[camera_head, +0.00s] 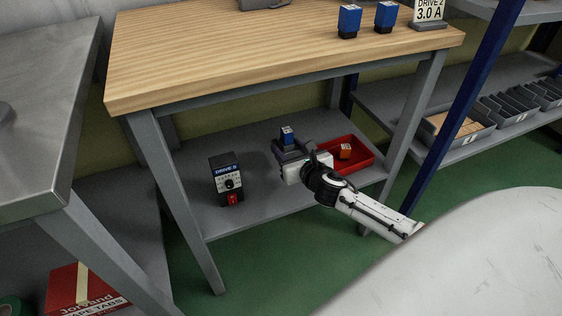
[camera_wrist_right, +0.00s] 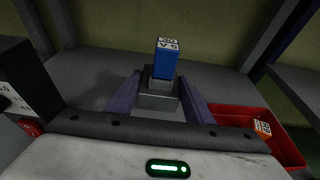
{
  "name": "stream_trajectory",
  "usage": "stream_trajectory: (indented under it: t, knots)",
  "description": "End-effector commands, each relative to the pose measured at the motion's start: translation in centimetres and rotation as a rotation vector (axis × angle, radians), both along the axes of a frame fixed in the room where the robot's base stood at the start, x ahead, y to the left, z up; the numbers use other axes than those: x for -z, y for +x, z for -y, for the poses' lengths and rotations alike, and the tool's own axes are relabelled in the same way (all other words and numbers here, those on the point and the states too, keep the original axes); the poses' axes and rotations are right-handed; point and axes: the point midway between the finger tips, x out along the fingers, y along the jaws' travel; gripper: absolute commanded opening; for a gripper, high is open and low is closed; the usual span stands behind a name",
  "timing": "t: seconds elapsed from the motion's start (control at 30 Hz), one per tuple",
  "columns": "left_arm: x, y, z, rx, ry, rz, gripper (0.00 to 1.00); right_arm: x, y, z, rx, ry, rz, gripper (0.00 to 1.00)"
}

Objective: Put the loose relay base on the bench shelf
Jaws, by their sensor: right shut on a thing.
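My right gripper (camera_head: 288,148) reaches in over the bench shelf (camera_head: 262,203), the grey lower shelf under the wooden bench top. It is shut on the grey relay base (camera_wrist_right: 158,97), which shows between the two fingers in the right wrist view. A blue relay (camera_wrist_right: 166,57) with a white labelled top stands upright in the base; it also shows above the gripper in the head view (camera_head: 287,134). The fingers and wrist mostly hide the base in the head view. I cannot tell whether the base touches the shelf. My left gripper is out of view.
A black DRIVE 3 box (camera_head: 226,179) stands left on the shelf. A red tray (camera_head: 366,160) with an orange block (camera_head: 345,151) lies right of the gripper. Two blue relays (camera_head: 349,22) (camera_head: 385,17) stand on the bench top (camera_head: 230,50). The shelf's front middle is clear.

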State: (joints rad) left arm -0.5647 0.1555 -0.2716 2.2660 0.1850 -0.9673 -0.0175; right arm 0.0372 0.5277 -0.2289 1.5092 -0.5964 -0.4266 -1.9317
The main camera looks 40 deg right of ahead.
Motion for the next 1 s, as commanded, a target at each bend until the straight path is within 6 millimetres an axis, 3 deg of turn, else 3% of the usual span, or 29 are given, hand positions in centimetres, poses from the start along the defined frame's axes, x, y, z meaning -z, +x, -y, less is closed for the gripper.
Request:
stream_trajectory:
  t: [0.03,0.1,0.27,0.5,0.9,0.93,1.0]
  knots:
    - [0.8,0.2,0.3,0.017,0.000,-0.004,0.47,1.6,0.1,0.0,0.002,0.003,0.003,0.17]
    - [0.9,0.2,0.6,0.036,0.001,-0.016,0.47,2.4,0.1,0.0,0.001,0.002,0.003,0.17]
    - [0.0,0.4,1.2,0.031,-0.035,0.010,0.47,3.3,0.1,0.0,0.001,0.000,0.004,0.17]
    - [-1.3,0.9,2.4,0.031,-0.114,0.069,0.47,6.7,0.1,0.0,0.001,0.002,0.004,0.17]
    - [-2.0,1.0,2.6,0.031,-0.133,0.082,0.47,7.0,0.1,0.0,0.000,-0.001,0.003,0.17]
    - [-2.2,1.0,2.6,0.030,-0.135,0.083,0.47,7.1,0.0,0.0,0.001,0.000,0.001,0.50]
    - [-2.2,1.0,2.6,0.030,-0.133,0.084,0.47,7.0,0.0,0.0,0.001,0.000,0.001,0.62]
